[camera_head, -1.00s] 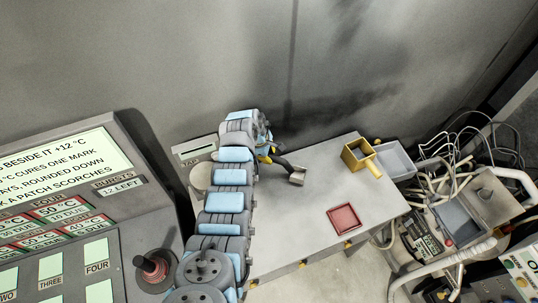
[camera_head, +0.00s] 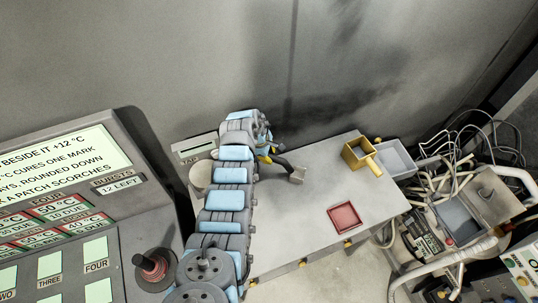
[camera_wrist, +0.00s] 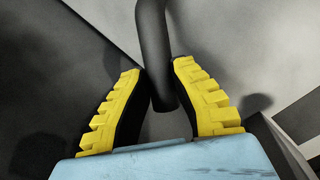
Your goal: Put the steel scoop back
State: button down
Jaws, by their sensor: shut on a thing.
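The steel scoop (camera_head: 297,175) shows in the head view with its small grey head to the right of my gripper (camera_head: 266,155). Its dark handle runs back to the yellow fingers. In the wrist view my gripper (camera_wrist: 161,104) is shut on the scoop's dark round handle (camera_wrist: 155,45), which passes between the two ridged yellow fingers. The scoop's head is out of the wrist view. The scoop is over the left part of the grey table (camera_head: 300,225); I cannot tell whether it touches the top.
A brass square scoop or box with a handle (camera_head: 372,165) and a grey tray (camera_head: 412,162) are at the table's back right. A red shallow tray (camera_head: 345,217) lies near the front. Cables and equipment crowd the right.

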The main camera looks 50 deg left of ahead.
jog(key=c, duration=1)
grip_release()
jog(key=shift+r, duration=0.1)
